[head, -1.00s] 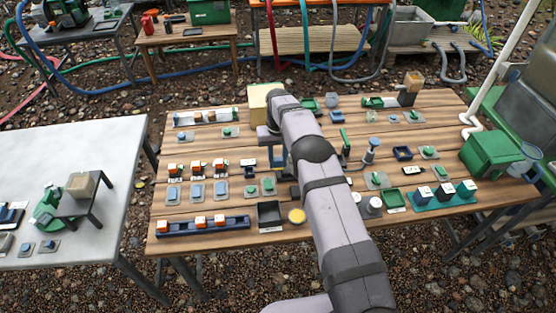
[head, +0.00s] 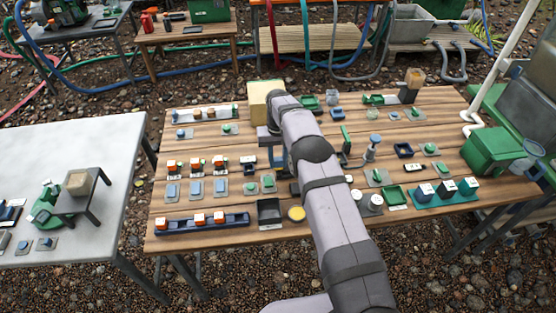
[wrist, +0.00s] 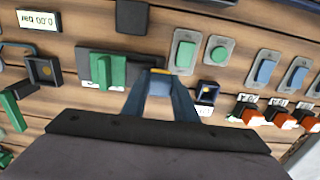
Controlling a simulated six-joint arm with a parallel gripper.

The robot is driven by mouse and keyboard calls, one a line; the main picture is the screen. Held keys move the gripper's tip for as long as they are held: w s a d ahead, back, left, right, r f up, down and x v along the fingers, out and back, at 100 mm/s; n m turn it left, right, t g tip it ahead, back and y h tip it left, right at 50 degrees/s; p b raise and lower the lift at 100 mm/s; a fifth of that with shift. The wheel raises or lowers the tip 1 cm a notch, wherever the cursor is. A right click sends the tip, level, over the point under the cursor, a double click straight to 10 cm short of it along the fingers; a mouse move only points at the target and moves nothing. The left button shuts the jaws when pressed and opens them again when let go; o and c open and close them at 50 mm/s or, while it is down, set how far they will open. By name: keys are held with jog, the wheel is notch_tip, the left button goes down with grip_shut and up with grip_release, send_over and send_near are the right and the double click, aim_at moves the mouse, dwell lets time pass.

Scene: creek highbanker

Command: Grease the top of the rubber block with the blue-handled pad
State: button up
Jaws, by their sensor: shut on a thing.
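My gripper (wrist: 160,98) points down over the wooden table and is shut on the blue-handled pad (wrist: 159,87). A thin yellow strip shows at the pad's far edge. The pad's underside is hidden. A black block (wrist: 132,17), which looks like the rubber block, lies beyond the pad at the top of the wrist view, apart from it. In the head view my arm covers most of the gripper, and only a blue part (head: 284,157) shows beside it.
A green piece on a grey plate (wrist: 108,70) lies just left of the pad. Green pieces on plates (wrist: 187,50) and a small dark blue box (wrist: 209,90) are to the right. A yellow round tin (head: 296,213) and a black tray (head: 269,213) stand near the front edge.

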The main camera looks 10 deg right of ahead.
jog(key=shift+d+f, duration=0.1)
jog(key=shift+d, duration=0.1)
jog(key=shift+d, duration=1.65)
jog(key=shift+d, duration=0.15)
jog(key=shift+d+b, duration=0.5)
jog(key=shift+d, duration=1.15)
jog(key=shift+a, duration=0.2)
jog(key=shift+a, duration=1.65)
